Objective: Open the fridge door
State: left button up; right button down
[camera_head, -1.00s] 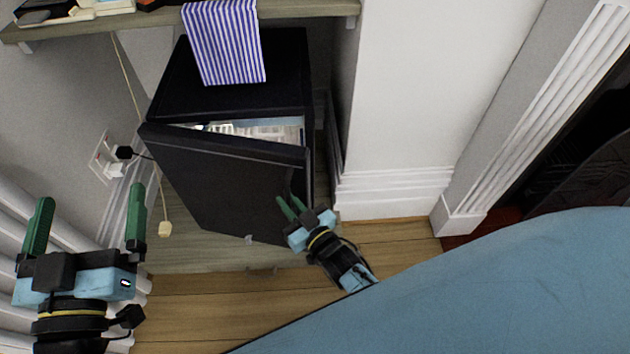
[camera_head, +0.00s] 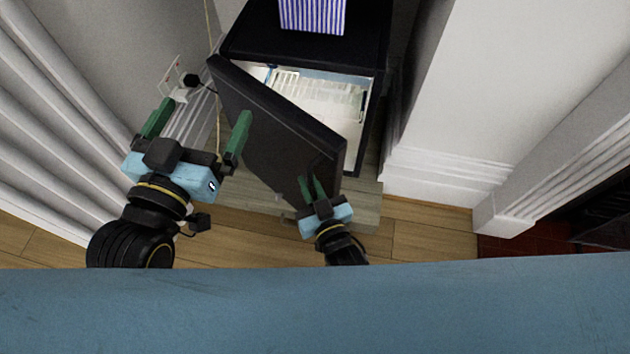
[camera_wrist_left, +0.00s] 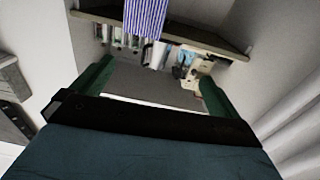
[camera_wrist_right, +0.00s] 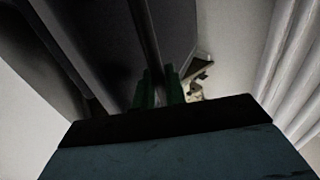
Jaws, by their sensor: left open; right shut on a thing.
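The small black fridge (camera_head: 362,52) stands in the niche with its door partly open. The black door (camera_head: 272,130) swings out towards me from its left side, and the pale lit inside (camera_head: 318,98) with racks shows behind it. My right gripper (camera_head: 312,188) is shut on the handle at the door's free edge, at its lower right; the handle is mostly hidden by the fingers. In the right wrist view its green fingers (camera_wrist_right: 159,88) close around a dark bar. My left gripper (camera_head: 197,132) is open and empty, left of the door and apart from it.
A striped cloth (camera_head: 312,14) hangs over the fridge top. A wall socket (camera_head: 176,80) with a plug and a cord are left of the fridge, beside a white ribbed surface (camera_head: 50,110). A white wall (camera_head: 440,100) stands close on the right. Wooden floor (camera_head: 425,230) is clear in front.

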jog(key=shift+a, duration=0.1)
jog(key=c, duration=1.6)
grip_release()
jog(key=shift+o, duration=0.2)
jog(key=shift+s, duration=0.15)
jog(key=p+v, duration=0.2)
jog(key=v, duration=0.3)
jog(key=shift+s+d, duration=0.2)
jog(key=shift+s, duration=0.1)
pick_arm(q)
jog(key=s+a+f+g+y+p, duration=0.2)
jog(key=s+a+f+g, duration=0.3)
jog(key=s+f+g, duration=0.4)
notch_tip(320, 180, down, 4)
jog(key=shift+a+f+n+g+y, duration=0.2)
jog(key=shift+n+g+y, duration=0.1)
jog(key=shift+g+y, duration=0.65)
pick_arm(e)
jog(key=v, duration=0.7)
jog(key=shift+s, duration=0.2)
